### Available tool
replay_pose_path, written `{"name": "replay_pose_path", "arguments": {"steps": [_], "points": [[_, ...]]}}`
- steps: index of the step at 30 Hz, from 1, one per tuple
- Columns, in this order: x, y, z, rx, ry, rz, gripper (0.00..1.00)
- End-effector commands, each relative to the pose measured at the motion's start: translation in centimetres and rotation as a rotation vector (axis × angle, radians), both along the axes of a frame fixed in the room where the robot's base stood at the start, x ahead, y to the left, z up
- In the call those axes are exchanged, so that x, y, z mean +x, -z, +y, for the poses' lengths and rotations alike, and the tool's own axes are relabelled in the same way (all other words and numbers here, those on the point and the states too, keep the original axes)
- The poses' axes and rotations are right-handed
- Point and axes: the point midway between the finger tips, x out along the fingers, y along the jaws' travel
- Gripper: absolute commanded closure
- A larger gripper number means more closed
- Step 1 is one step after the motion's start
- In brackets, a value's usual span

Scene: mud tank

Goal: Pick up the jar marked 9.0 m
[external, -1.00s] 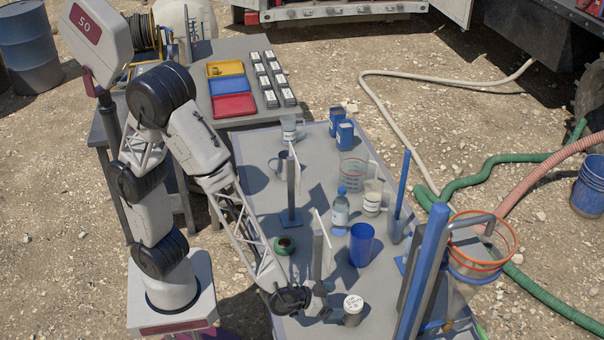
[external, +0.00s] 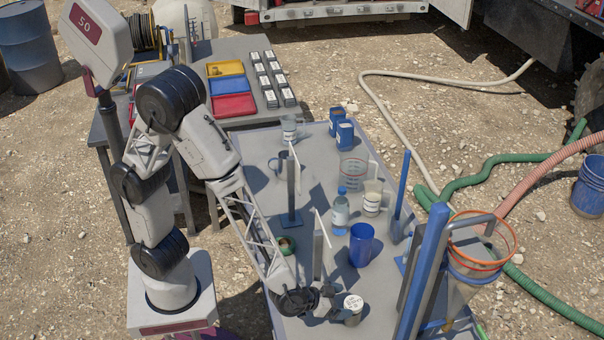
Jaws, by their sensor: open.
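A small jar (external: 353,310) with a white, printed lid stands upright near the front end of the grey table. The print on its lid is too small to read, so I cannot tell whether it is the one marked 9.0 m. My gripper (external: 334,303) is low over the table just left of this jar, open, with its fingers pointing towards the jar. The fingertips are close to the jar's side; I cannot tell whether they touch it. No object shows between the fingers.
Behind my gripper stand a metal post with a white plate (external: 323,228) and a blue cup (external: 361,245). A blue-and-grey frame (external: 422,275) with an orange-rimmed funnel (external: 480,243) rises to the right. A green tape roll (external: 286,246) lies left. A bottle (external: 340,212) stands further back.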

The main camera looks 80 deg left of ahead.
Motion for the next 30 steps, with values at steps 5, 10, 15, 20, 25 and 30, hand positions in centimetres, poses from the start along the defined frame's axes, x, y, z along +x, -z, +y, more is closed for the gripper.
{"name": "replay_pose_path", "arguments": {"steps": [5,10,15,20,25,30], "points": [[0.7,0.5,0.0,0.0,-0.001,0.0,0.07],[1.9,1.2,0.0,0.001,0.0,0.001,0.07],[3.2,2.0,-0.1,0.001,-0.002,0.001,0.07],[4.2,2.4,-0.1,0.0,0.0,0.0,0.07],[4.4,2.6,-0.1,0.0,0.0,0.0,0.07],[4.4,2.5,-0.1,0.0,0.0,0.0,0.07]]}}
